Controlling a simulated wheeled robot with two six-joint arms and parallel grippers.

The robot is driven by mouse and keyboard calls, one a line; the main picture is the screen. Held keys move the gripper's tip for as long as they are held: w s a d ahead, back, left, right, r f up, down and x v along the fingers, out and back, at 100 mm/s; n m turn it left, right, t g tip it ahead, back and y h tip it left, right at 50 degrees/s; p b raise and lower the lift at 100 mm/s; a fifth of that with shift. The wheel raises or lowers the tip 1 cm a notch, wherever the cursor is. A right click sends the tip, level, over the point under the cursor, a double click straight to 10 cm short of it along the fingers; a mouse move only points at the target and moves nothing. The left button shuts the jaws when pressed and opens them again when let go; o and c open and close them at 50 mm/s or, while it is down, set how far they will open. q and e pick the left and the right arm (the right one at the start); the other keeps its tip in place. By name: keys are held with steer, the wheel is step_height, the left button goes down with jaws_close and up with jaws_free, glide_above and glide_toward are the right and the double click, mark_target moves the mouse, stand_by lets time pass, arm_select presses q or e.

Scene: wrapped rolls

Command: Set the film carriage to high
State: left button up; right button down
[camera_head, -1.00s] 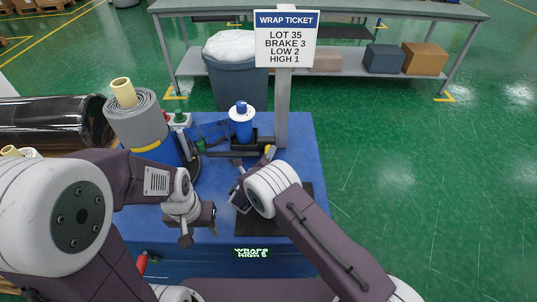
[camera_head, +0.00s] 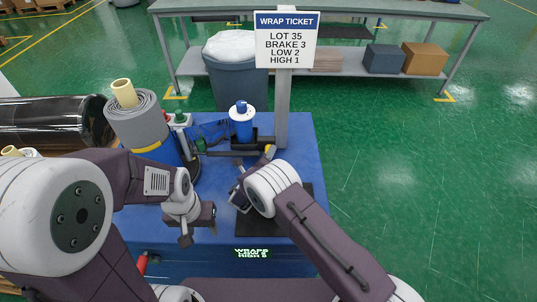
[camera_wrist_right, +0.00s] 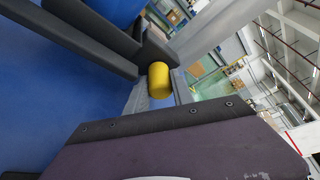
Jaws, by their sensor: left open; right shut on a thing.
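A yellow knob (camera_head: 269,150) sits at the right end of a dark bar (camera_head: 232,154), in front of the grey post. The knob also shows in the right wrist view (camera_wrist_right: 159,78), between the grey fingers of my right gripper (camera_wrist_right: 158,92), which is shut on it. I cannot tell the carriage's height setting. My left gripper (camera_head: 187,238) is open and empty, left of the dark mat. The ticket (camera_head: 287,40) reads LOT 35, BRAKE 3, LOW 2, HIGH 1.
A grey wrapped roll (camera_head: 136,120) with a yellow band stands at the left of the blue table (camera_head: 305,130). A small green display (camera_head: 253,253) on the front edge lists wraps, low and high; its digits are blurred. A dark mat (camera_head: 246,223) lies near the front.

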step_height(320, 180, up, 11)
steer(key=p, duration=0.6)
steer(key=shift+w+r, duration=0.15)
steer(key=shift+r, duration=0.05)
steer(key=c, duration=1.1)
jaws_free()
steer(key=shift+d+f, duration=0.1)
steer(key=shift+f, duration=0.15)
